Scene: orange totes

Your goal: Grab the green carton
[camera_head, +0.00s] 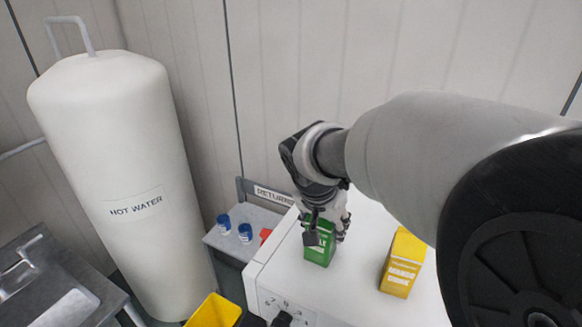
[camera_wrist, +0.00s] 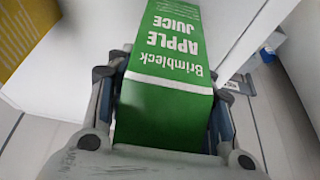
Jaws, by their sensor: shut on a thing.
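The green carton (camera_head: 320,247) stands on the white surface near its left edge in the head view. In the wrist view the green carton (camera_wrist: 165,75) fills the middle and reads "Brimbleck APPLE JUICE". My gripper (camera_head: 327,226) reaches down onto the carton's upper part, and its fingers lie along both sides of it. In the wrist view my gripper (camera_wrist: 168,110) has a finger against each side of the carton. It is shut on the carton. The carton's top is partly hidden by my gripper in the head view.
A yellow mango carton (camera_head: 402,264) stands to the right on the white top (camera_head: 345,290). A white hot water tank (camera_head: 125,190) and a yellow bin (camera_head: 213,310) are farther left.

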